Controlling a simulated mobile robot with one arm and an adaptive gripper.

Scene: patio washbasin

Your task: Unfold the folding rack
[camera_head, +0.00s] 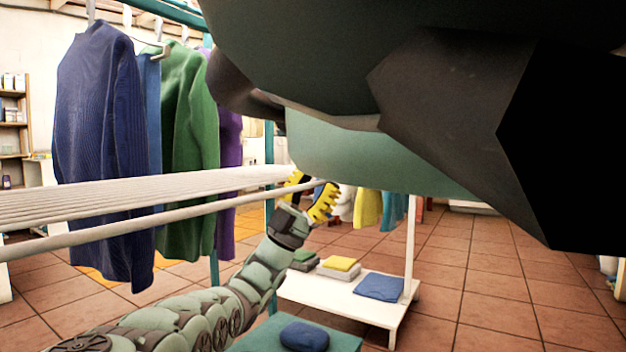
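The folding rack shows as a stack of white bars (120,197) running from the left edge toward the middle, with a single thicker white rod (130,222) in front of and below them. My gripper (318,184) has yellow ribbed fingers and is at the right end of these bars. Its two fingers stand apart, one on each side of the rod's end. I cannot tell whether they touch it. The rest of the rack, including its legs and hinges, is out of view or hidden.
Garments, a navy sweater (98,150) and a green one (188,105), hang behind the bars. A low white platform (345,305) with folded clothes stands behind my arm. A teal surface (262,340) with a blue folded cloth is at the bottom. Tiled floor is clear at right.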

